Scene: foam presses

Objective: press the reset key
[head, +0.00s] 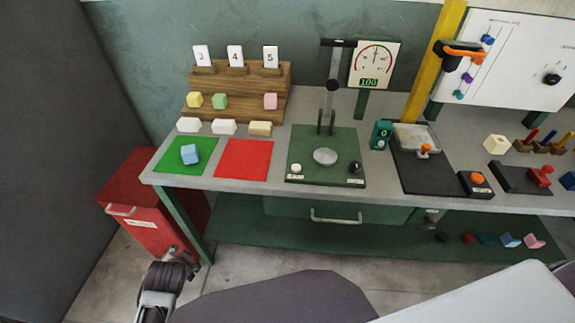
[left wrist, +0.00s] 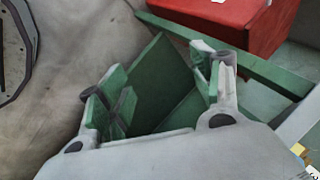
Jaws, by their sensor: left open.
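No key can be read as "reset" in these frames, as the small labels are too small to read. The green press base (head: 326,142) on the bench carries a white knob (head: 296,168) at its front left and a black knob (head: 355,167) at its front right, each by a small label. A teal counter (head: 381,135) showing 0 stands just right of the base. A black box with an orange button (head: 477,179) sits farther right. My left gripper (left wrist: 160,92) is open and empty in the left wrist view, below the bench top. My right gripper is not in view.
A red cabinet (head: 142,205) stands at the bench's left end. The floor in front is partly clear.

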